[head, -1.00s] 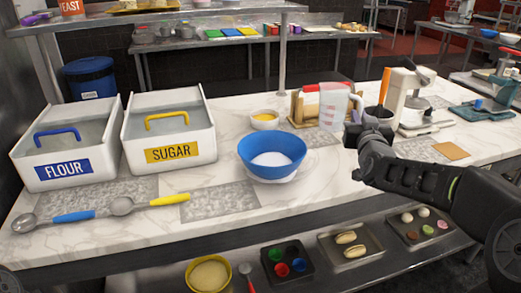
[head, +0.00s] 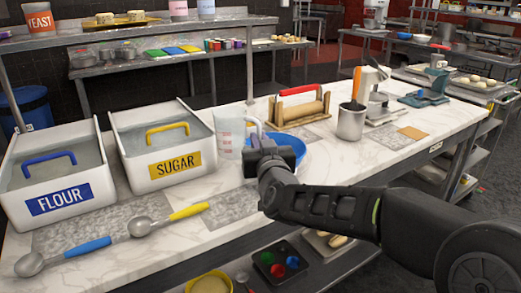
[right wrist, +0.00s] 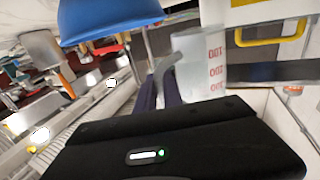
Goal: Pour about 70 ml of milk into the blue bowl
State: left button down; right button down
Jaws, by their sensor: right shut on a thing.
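A clear measuring jug with red markings (head: 229,135) is held about upright above the counter, just left of the blue bowl (head: 296,143). My right gripper (head: 262,143) is shut on the jug's handle. It hides much of the bowl and its inside in the head view. In the right wrist view the jug (right wrist: 205,68) shows beyond the fingers, and the outside of the bowl (right wrist: 105,18) shows at the top. I cannot tell the milk level in the jug. My left gripper is out of view.
The sugar bin (head: 160,148) stands close to the jug's left, with the flour bin (head: 58,175) further left. Metal spoons (head: 142,226) lie in front.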

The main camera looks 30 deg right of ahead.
jog(key=shift+d, duration=0.1)
jog(key=shift+d+f+m+g+y+p, duration=0.25)
jog(key=shift+f+m+g+y, duration=0.4)
jog(key=shift+m, duration=0.9)
jog(key=shift+d+f+m+g+y+p, duration=0.2)
jog(key=shift+f+m+g+y, duration=0.2)
jog(key=shift+m+y, duration=0.85)
jog(key=shift+d+f+m+g+y+p, duration=0.25)
jog(key=shift+f+m+g+y, duration=0.25)
jog(key=shift+m, duration=1.4)
jog(key=shift+a+f, duration=0.1)
jog(key=shift+f, duration=0.05)
